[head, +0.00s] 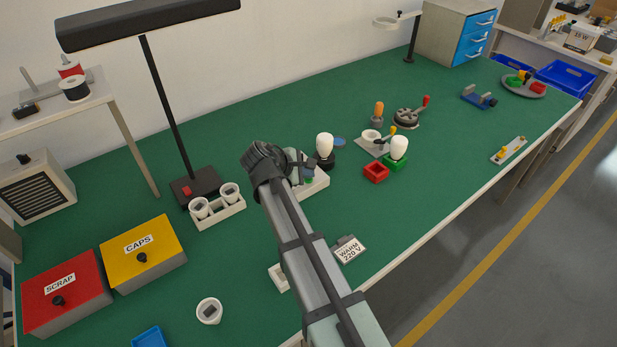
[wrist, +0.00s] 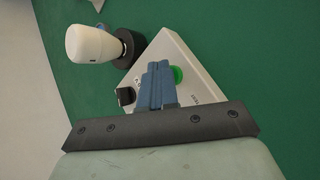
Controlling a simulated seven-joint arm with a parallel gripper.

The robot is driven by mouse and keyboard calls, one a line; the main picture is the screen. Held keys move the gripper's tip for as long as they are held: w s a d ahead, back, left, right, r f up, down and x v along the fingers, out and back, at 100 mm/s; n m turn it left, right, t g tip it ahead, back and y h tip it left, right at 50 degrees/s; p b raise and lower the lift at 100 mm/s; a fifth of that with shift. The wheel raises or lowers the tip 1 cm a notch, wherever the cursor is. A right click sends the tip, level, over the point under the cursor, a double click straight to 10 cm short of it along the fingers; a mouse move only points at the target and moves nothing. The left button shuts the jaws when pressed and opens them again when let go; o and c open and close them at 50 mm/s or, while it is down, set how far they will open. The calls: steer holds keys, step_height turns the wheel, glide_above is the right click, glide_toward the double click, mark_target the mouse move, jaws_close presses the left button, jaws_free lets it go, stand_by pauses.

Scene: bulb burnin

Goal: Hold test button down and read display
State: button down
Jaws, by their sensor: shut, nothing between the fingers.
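A white tester box (head: 318,184) stands near the middle of the bench, partly hidden by my arm in the head view. In the wrist view the box (wrist: 192,62) carries a round green button (wrist: 177,75) and a small black part (wrist: 126,96). My gripper (wrist: 160,66) is shut and empty, its blue fingertips over the box beside the green button and partly covering it. I cannot tell whether they touch it. No readable display shows. A white bulb (head: 325,145) stands in a black socket at the box; it also shows in the wrist view (wrist: 92,43) and looks unlit.
A second white bulb (head: 399,147) sits in a green holder, with a red square holder (head: 376,171) beside it. A tray with two cups (head: 218,208) and the yellow CAPS box (head: 143,253) are at left. A WARM 220 V sign (head: 349,250) stands right of my arm.

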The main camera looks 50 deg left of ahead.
mark_target(306, 180)
steer(key=shift+r, duration=0.85)
steer(key=shift+r, duration=0.1)
steer(key=shift+r, duration=2.4)
